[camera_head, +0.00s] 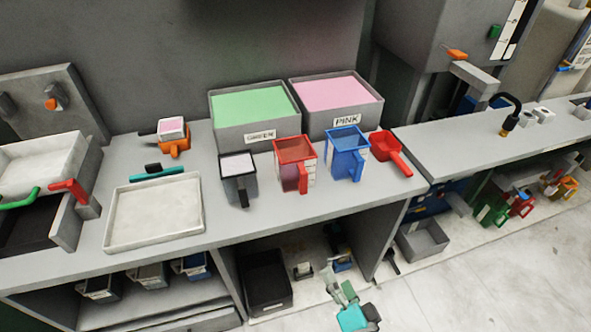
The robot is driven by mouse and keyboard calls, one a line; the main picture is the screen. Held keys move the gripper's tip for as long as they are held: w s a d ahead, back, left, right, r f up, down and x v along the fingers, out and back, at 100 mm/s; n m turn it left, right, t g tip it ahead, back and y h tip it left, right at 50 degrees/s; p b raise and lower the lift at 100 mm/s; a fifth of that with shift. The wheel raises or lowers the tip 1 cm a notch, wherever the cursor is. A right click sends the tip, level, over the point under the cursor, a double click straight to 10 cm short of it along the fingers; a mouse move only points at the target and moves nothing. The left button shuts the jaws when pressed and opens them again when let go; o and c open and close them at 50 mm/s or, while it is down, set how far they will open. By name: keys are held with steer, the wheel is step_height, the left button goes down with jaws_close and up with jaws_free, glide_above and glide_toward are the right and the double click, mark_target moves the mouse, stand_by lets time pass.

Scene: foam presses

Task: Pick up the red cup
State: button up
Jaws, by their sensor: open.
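The red cup (291,152) is a square-sided measuring jug with a handle at its front and a pale scale label on its side. It stands upright on the grey workbench, between a black jug and a blue jug. My gripper (338,284) shows small at the bottom of the view, with grey-green fingers and a teal part. It is open, with nothing seen between its fingers. In the picture it is below the bench top and well apart from the red cup.
The blue jug (347,153) stands close right of the cup, then a red scoop (390,151). The black jug (239,180) is at left. Green (246,133) and pink (345,122) bins stand behind. The bench (270,215) is clear in front of the cup.

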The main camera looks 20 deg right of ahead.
mark_target(304, 185)
steer(key=shift+w+r+m+t, duration=0.15)
steer(key=shift+w+r+m, duration=0.95)
steer(key=shift+w, duration=3.05)
steer(key=shift+w+r+m+t, duration=0.2)
steer(key=shift+w+r+m, duration=0.8)
steer(key=shift+w, duration=3.2)
steer(key=shift+w+r+m+t, duration=0.15)
steer(key=shift+w+r+m, duration=0.95)
steer(key=shift+w, duration=3.05)
steer(key=c, duration=1)
